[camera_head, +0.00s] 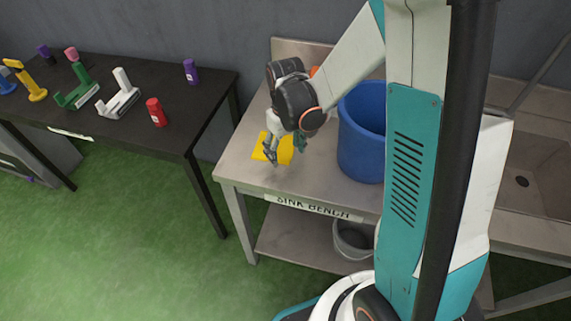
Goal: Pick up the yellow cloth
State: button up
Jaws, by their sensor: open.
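The yellow cloth (260,154) lies flat on the left part of the sink bench (240,174), near its front edge. My gripper (285,157) is over the cloth, pointing down, with its two fingers spread apart. It covers part of the cloth. I cannot tell whether the fingertips touch the cloth or the bench. Nothing shows between the fingers.
A blue bucket (360,135) stands on the bench just right of my gripper. An orange object (314,71) is partly hidden behind my arm. A dark table (200,116) at the left holds several coloured items. A grey bin (353,238) sits on the lower shelf.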

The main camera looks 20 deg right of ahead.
jog(key=shift+f+b, duration=0.35)
jog(key=shift+f, duration=0.35)
jog(key=shift+f, duration=0.15)
jog(key=shift+f+b, duration=0.45)
jog(key=shift+b, duration=0.1)
jog(key=shift+s+r, duration=0.1)
jog(key=c, duration=1.2)
notch_tip(320, 180, up, 12)
jog(key=p, duration=0.8)
grip_shut()
